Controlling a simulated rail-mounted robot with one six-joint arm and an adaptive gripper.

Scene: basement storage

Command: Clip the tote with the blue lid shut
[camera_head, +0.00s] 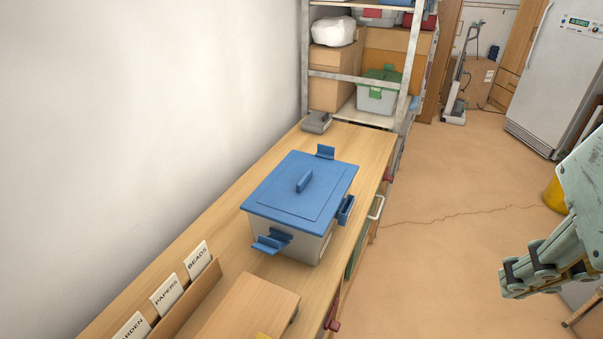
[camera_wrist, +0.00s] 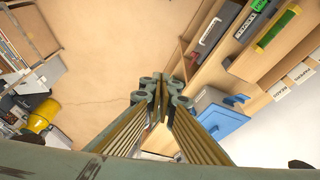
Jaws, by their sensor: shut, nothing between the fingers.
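The tote (camera_head: 292,238) with the blue lid (camera_head: 325,180) stands on the wooden bench. The lid lies on top and has a raised blue handle (camera_head: 304,181). A blue clip at the far end (camera_head: 326,152) sticks up, one at the near end (camera_head: 268,245) sticks outward, and one on the right side (camera_head: 346,209) also stands off the wall. The left side is hidden. My gripper (camera_head: 512,276) is shut and empty, off to the right over the floor, well apart from the tote. In the wrist view, the blue lid (camera_wrist: 221,122) shows right of my gripper (camera_wrist: 162,88).
Label cards (camera_head: 166,294) stand in a wooden holder beside a wooden box (camera_head: 250,310) at the bench's near end. A small grey object (camera_head: 317,122) lies behind the tote. Shelving (camera_head: 345,78) stands beyond. The floor (camera_head: 440,230) right of the bench is mostly clear.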

